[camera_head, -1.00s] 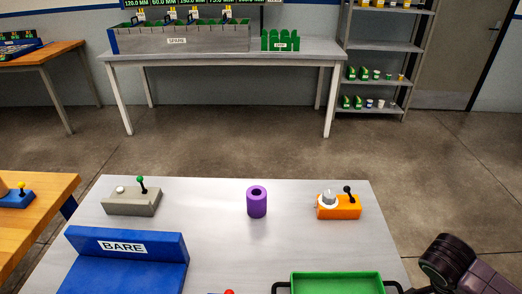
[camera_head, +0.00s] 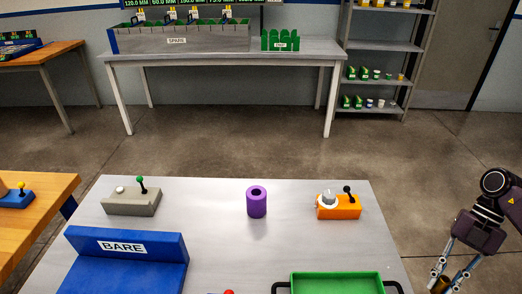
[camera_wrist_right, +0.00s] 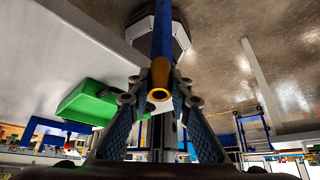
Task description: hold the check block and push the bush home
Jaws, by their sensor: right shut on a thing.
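A purple cylinder with a round hole in its top (camera_head: 257,203), perhaps the check block, stands upright near the far middle of the grey table. My right gripper (camera_head: 453,279) is off the table's right side, fingers pointing down. It is shut on a small gold tube (camera_head: 440,285), which looks like the bush. In the right wrist view the fingers close on the gold tube (camera_wrist_right: 159,93), its open end facing the camera. The gripper and tube are well apart from the purple cylinder. My left gripper is not in view.
A grey box with a green lever (camera_head: 132,202) and an orange fixture with a black lever (camera_head: 338,208) flank the purple cylinder. A blue tray marked BARE (camera_head: 125,247) and a green tray (camera_head: 337,276) stand nearer. The table middle is clear.

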